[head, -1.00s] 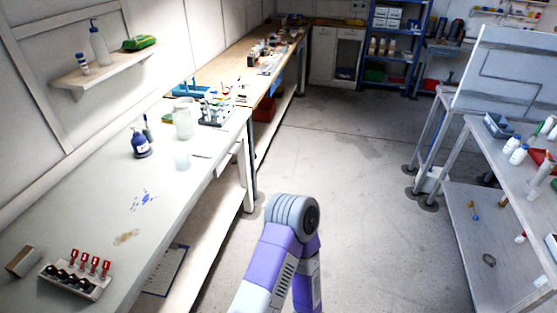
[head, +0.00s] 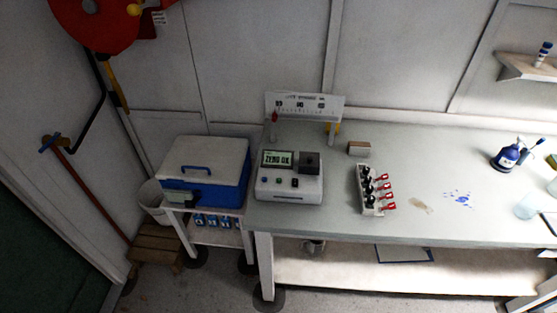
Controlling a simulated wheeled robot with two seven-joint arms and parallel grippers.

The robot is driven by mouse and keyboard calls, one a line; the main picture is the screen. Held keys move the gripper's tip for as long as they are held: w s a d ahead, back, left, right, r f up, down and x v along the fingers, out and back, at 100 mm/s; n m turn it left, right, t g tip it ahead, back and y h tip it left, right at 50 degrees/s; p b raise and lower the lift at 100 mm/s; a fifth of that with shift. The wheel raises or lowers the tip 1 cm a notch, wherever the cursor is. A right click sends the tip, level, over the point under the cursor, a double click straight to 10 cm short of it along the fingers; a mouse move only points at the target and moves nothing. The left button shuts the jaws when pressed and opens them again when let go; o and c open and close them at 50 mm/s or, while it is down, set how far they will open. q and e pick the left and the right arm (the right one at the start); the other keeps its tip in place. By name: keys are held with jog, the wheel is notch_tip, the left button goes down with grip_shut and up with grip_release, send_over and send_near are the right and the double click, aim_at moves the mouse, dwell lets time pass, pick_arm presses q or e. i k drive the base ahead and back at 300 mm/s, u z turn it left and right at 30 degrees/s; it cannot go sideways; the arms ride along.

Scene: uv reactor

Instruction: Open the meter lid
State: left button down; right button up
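The meter (head: 290,178) is a small white box with a lit screen reading what looks like "ZERO OK". It stands at the left end of the workbench in the head view. Its dark square lid (head: 310,161) sits at the top right of the meter and looks shut. Neither of my grippers is in the head view.
A blue box with a white top (head: 203,168) stands on a small stand left of the bench (head: 430,230). A rack of red-handled tools (head: 374,190) and a small brown block (head: 358,149) are right of the meter. A labelled white stand (head: 304,104) is behind it.

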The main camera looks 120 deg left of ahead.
aim_at(309, 162)
jog(key=u, duration=4.2)
jog(key=k, duration=0.35)
jog(key=z, duration=0.5)
jog(key=i, duration=0.7)
jog(key=u, duration=0.5)
